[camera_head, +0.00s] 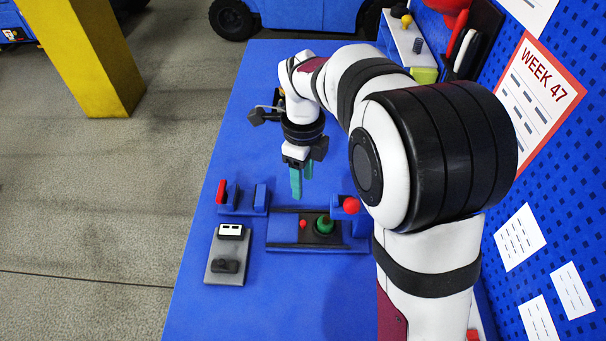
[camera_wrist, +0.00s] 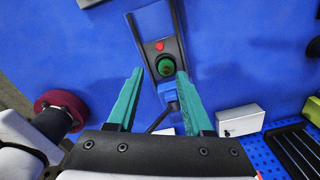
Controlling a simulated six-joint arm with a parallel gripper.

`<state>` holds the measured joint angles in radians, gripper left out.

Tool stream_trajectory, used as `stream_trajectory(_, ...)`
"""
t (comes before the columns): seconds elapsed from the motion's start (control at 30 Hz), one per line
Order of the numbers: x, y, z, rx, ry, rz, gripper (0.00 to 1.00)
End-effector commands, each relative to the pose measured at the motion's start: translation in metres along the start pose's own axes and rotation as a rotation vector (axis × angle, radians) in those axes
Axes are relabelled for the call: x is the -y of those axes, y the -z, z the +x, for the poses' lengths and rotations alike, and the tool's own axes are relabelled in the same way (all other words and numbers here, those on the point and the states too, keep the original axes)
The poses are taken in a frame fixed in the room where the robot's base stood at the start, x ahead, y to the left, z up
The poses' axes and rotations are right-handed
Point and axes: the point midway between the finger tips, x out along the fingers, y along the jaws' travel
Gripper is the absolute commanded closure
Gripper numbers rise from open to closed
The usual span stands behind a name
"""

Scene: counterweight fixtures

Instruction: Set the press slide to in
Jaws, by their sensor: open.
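A low blue fixture with dark rails (camera_head: 285,233) lies on the blue bench below my gripper. A dark plate on it carries a green round knob (camera_head: 324,225) and a small red dot (camera_head: 303,224); I take this plate for the press slide. In the wrist view the green knob (camera_wrist: 165,66) and the red dot (camera_wrist: 159,46) lie between the rails, near a blue block (camera_wrist: 168,91). My gripper (camera_head: 302,187) points down, with teal fingers apart and empty above and behind the fixture. In the wrist view the knob appears between the fingers (camera_wrist: 160,73), apparently below them.
A red ball (camera_head: 351,205) stands at the fixture's right. Behind it on the left are a red handle (camera_head: 221,191) and a blue block (camera_head: 261,197). Bare bench extends in front.

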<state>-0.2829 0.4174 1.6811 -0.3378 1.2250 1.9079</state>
Motion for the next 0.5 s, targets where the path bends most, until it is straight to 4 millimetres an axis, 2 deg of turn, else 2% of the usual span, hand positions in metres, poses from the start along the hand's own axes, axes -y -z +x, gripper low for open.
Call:
stream_trajectory(0.1, 0.000, 0.000, -0.008, 0.000, 0.001, 0.000, 0.49)
stream_trajectory(0.37, 0.000, 0.000, -0.008, -0.002, -0.001, 0.001, 0.49)
stream_trajectory(0.5, 0.016, -0.017, -0.007, -0.107, -0.040, 0.046, 0.49)
